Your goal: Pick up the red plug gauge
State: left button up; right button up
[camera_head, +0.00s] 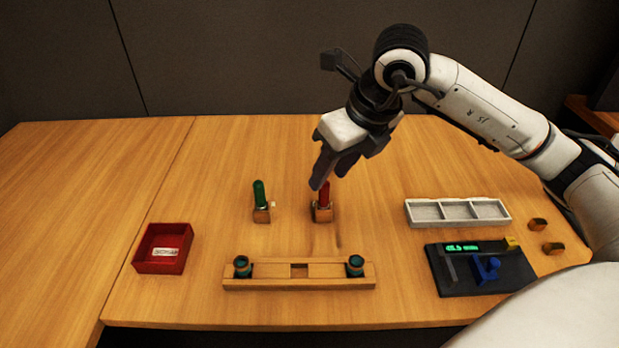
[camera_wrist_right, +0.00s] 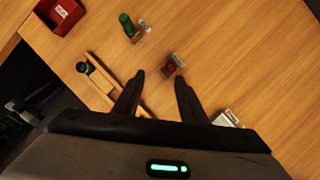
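The red plug gauge (camera_head: 324,194) stands upright in a small wooden block (camera_head: 322,213) with a metallic plate, near the middle of the table. It also shows in the right wrist view (camera_wrist_right: 170,67), beyond the fingertips. My right gripper (camera_head: 334,183) is just above the gauge in the head view, and its fingers hide part of the gauge's top. In the right wrist view the fingers (camera_wrist_right: 160,76) are spread apart with nothing between them. I cannot tell the exact height gap. My left gripper is in neither view.
A green plug gauge (camera_head: 259,195) stands in a similar block to the left. A wooden rack (camera_head: 299,282) with two dark ring pieces lies in front. A red bin (camera_head: 163,248) is at left; a white divided tray (camera_head: 457,212) and a black gauge stand (camera_head: 480,268) are at right.

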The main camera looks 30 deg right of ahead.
aim_at(328, 185)
jog(key=f, duration=0.1)
jog(key=w+d+f, duration=0.1)
jog(key=f, duration=0.1)
jog(key=shift+w+d+h, duration=0.3)
jog(key=shift+w, duration=0.05)
jog(key=shift+p+x, duration=0.35)
jog(key=shift+x, duration=2.8)
jog(key=shift+s, duration=0.1)
grip_shut()
